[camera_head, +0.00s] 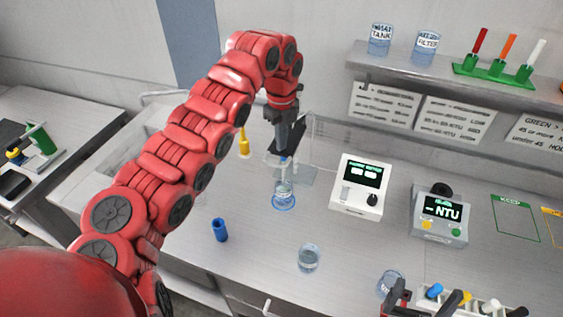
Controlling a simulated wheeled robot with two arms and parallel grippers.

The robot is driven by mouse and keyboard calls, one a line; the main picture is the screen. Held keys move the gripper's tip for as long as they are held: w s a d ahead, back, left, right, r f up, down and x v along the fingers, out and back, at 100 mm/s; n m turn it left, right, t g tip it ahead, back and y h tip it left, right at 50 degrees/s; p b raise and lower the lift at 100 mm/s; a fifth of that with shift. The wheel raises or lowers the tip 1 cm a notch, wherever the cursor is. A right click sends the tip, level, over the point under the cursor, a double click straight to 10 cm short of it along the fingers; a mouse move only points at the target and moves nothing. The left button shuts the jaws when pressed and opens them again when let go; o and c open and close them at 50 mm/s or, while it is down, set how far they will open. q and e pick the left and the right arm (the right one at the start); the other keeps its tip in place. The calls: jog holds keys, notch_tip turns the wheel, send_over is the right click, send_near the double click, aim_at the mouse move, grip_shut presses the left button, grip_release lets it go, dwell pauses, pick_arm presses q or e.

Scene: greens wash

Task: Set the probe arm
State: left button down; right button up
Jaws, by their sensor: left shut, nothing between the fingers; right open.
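My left gripper (283,150) is shut and empty at the probe stand (308,150), its fingertips close to the probe arm; I cannot tell whether they touch. The probe arm is partly hidden by the gripper. A slim probe with a blue top (283,163) hangs over a beaker with a blue base ring (284,196). A white meter box (358,187) with a dark screen and a knob stands to the right, and a grey NTU meter (440,213) beyond it. My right gripper (425,303) is open at the bottom right edge, partly cut off.
A blue cylinder (220,230), a clear glass (309,258) and another glass (390,283) stand near the front. A yellow bottle (244,144) is behind my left arm. A shelf (420,68) holds jars and a green rack.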

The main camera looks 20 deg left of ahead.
pick_arm(q)
notch_tip(320, 180, down, 7)
jog(key=b, duration=0.5)
jog(key=shift+b, duration=0.4)
dwell(1.4)
jog(key=shift+r, duration=0.15)
jog(key=shift+r+p, duration=2.45)
jog(key=shift+r, duration=1.6)
